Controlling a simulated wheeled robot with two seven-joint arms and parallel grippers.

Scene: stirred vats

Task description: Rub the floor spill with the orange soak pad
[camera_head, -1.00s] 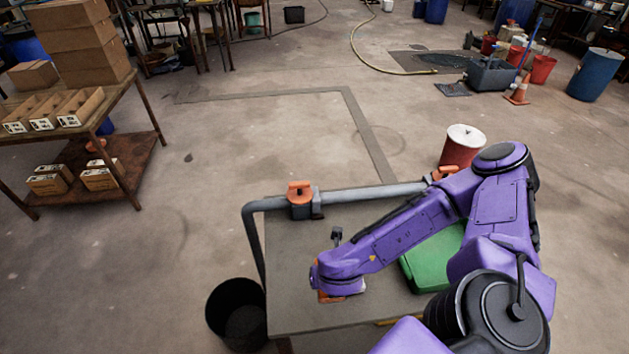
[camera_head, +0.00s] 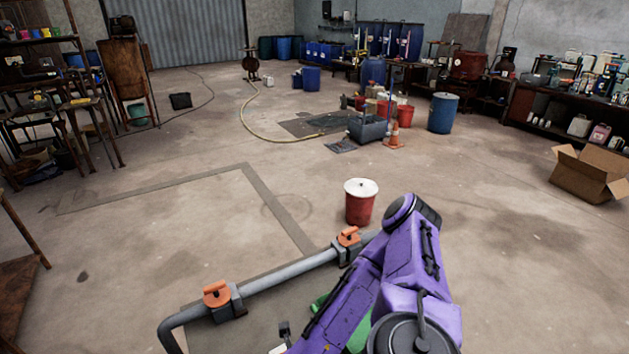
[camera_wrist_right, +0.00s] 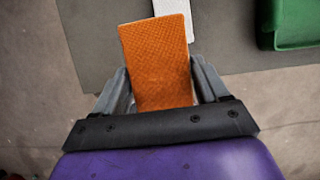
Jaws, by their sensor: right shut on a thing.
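The orange soak pad (camera_wrist_right: 157,62) shows in the right wrist view, between the fingers of my right gripper (camera_wrist_right: 160,85), which is shut on it. The pad is over or near a grey tabletop; I cannot tell if they touch. In the head view my purple right arm reaches down at the bottom, and its gripper and the pad are out of sight. A dark, wet-looking patch (camera_head: 325,121) lies on the floor near the yellow hose; I cannot tell for sure that it is the spill. My left gripper is not in view.
A grey mop bucket (camera_head: 368,128) and orange cone (camera_head: 394,137) stand by the dark patch. An open carton (camera_head: 588,178) is at right.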

